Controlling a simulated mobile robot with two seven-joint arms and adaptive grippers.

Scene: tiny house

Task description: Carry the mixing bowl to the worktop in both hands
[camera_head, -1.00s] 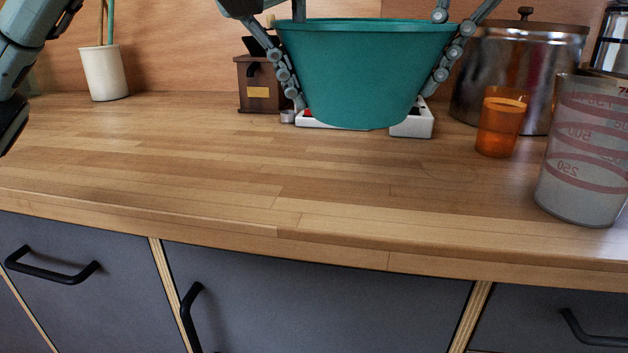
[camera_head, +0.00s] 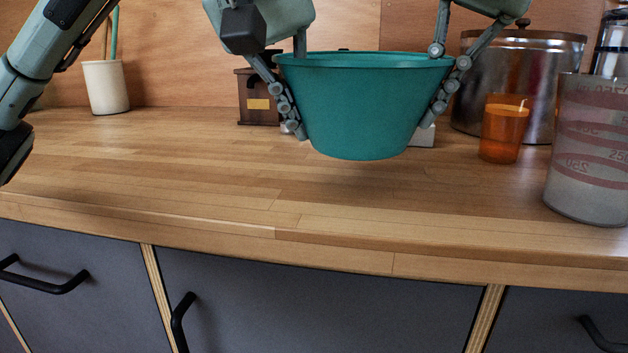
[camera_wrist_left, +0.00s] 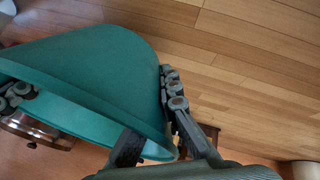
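The teal mixing bowl (camera_head: 365,110) hangs upright between my two grippers over the wooden worktop (camera_head: 200,190). My left gripper (camera_head: 294,90) is shut on its left wall, one finger outside and one at the inside of the rim. My right gripper (camera_head: 440,80) is shut on the right wall in the same way. In the left wrist view, the bowl (camera_wrist_left: 95,70) fills the left side and my left gripper (camera_wrist_left: 155,125) straddles its rim. The bowl's inside is mostly hidden, and its exact height above the wood is hard to tell.
A brown grinder (camera_head: 258,97) and a partly hidden white object (camera_head: 423,136) stand behind the bowl. At right are a metal pot (camera_head: 500,75), an orange candle glass (camera_head: 503,130) and a measuring cup (camera_head: 590,150). A white utensil cup (camera_head: 106,87) stands back left. The worktop's front middle is clear.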

